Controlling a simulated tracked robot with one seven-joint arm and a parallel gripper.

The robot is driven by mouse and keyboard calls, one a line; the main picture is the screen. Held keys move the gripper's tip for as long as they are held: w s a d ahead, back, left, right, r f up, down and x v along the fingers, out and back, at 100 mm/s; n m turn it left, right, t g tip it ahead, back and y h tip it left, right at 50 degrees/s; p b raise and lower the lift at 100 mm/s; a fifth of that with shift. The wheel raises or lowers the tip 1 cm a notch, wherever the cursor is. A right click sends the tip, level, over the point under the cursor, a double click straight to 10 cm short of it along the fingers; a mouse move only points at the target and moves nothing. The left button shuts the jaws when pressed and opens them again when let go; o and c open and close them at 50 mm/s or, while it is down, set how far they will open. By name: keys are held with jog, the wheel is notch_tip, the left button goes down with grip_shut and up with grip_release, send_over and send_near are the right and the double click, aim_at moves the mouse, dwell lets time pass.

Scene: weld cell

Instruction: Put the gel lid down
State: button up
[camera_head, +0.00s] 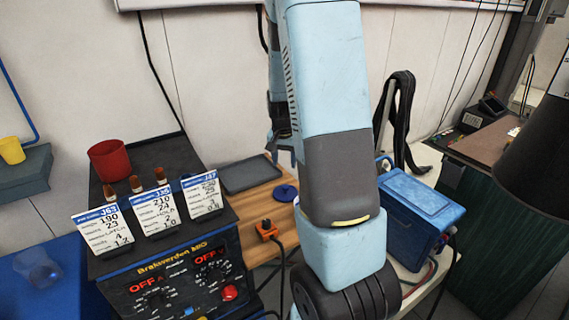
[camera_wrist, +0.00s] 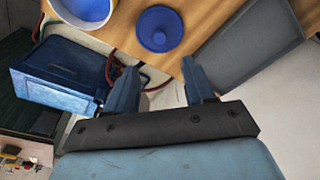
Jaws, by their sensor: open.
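The gel lid, a round blue disc with a small knob on top (camera_head: 286,192), lies knob up on the wooden bench top. In the wrist view the lid (camera_wrist: 160,28) is at the top middle, beyond my fingertips and apart from them. My gripper (camera_wrist: 159,72) is open, with nothing between its two fingers. In the head view my gripper (camera_head: 284,148) is above the bench, partly hidden by my arm. A white-rimmed pot with blue inside (camera_wrist: 85,10) stands left of the lid in the wrist view. My arm seems to hide it in the head view.
A dark grey tray (camera_head: 250,174) lies beside the lid; it also shows in the wrist view (camera_wrist: 245,45). A blue box (camera_head: 415,212) stands to the right. The welding machine (camera_head: 165,265) with upright cards and a red cup (camera_head: 109,161) is left. An orange clamp (camera_head: 267,231) sits near the lid.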

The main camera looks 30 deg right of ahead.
jog(key=s+a+r+n+t, duration=0.1)
jog(key=s+a+r, duration=0.2)
jog(key=r, duration=0.3)
jog(key=s+a+r+n+y, duration=0.1)
jog(key=s+a+r+n, duration=0.15)
jog(key=a+r, duration=0.2)
jog(key=s+a+r+n+t, duration=0.1)
jog(key=s+a+r, duration=0.2)
jog(key=r, duration=0.3)
jog(key=s+a+r+n+t, duration=0.1)
jog(key=s+a+r+n, duration=0.1)
jog(key=s, duration=0.5)
jog(key=s+a+r+n+t, duration=0.1)
jog(key=s+a+r+n, duration=0.1)
jog(key=s+a+r, duration=0.2)
jog(key=shift+s+a+r, duration=0.2)
jog(key=shift+s+r, duration=0.95)
jog(key=shift+s, duration=1.15)
